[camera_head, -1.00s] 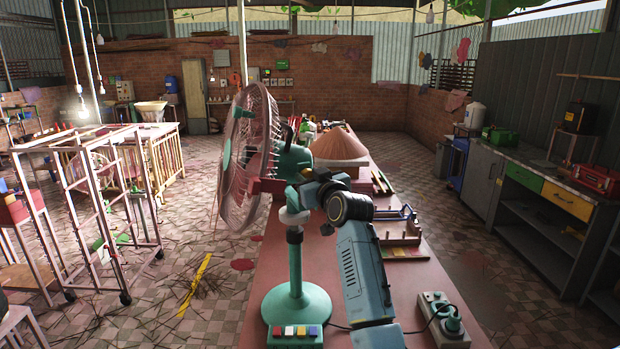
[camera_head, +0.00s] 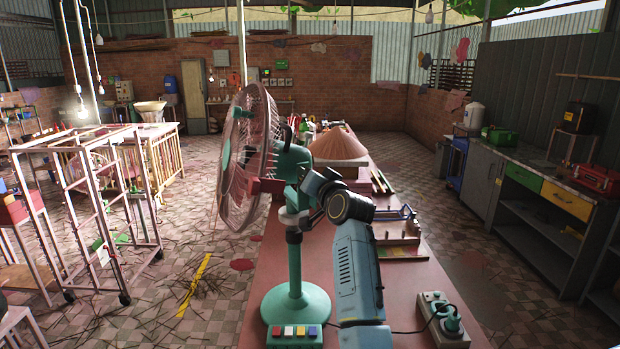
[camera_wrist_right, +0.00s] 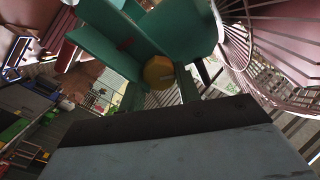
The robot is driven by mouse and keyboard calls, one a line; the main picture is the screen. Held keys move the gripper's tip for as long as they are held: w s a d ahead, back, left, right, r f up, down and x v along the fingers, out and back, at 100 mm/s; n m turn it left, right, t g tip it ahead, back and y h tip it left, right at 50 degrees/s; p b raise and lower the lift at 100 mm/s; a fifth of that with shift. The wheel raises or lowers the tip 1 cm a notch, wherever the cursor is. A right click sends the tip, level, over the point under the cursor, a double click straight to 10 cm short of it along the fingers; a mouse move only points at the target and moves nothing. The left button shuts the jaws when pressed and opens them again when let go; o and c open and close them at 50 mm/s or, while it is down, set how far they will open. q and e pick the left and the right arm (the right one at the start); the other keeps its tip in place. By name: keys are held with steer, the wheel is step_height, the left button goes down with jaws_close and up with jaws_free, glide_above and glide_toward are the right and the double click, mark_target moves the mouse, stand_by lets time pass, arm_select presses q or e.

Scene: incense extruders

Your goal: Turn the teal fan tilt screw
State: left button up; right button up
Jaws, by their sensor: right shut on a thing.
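The teal fan (camera_head: 295,290) stands upright on the table with its round base to the front and its pink wire cage (camera_head: 245,160) facing left. In the right wrist view the tilt screw shows as a yellow knob (camera_wrist_right: 158,72) beneath teal brackets (camera_wrist_right: 110,40) of the fan's neck. My right gripper (camera_head: 300,197) is at the neck, just behind the cage, and my own wrist partly hides it in the head view. In the wrist view its two fingers lie on either side of the yellow knob, shut on it. My left gripper is not in view.
The pink table (camera_head: 400,310) carries a power strip (camera_head: 442,318) at front right, a wooden rack (camera_head: 398,232) and a brown cone-shaped heap (camera_head: 338,143) farther back. The fan's coloured buttons (camera_head: 294,331) face the front. A metal frame (camera_head: 105,215) stands on the floor at left.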

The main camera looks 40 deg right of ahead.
steer(key=m, duration=1)
steer(key=shift+f, duration=0.15)
steer(key=shift+m, duration=0.3)
stand_by(0.3)
steer(key=o, duration=1)
steer(key=shift+s, duration=0.1)
steer(key=b+v, duration=0.2)
steer(key=v, duration=1.1)
steer(key=shift+s+b, duration=0.1)
steer(key=shift+b, duration=0.25)
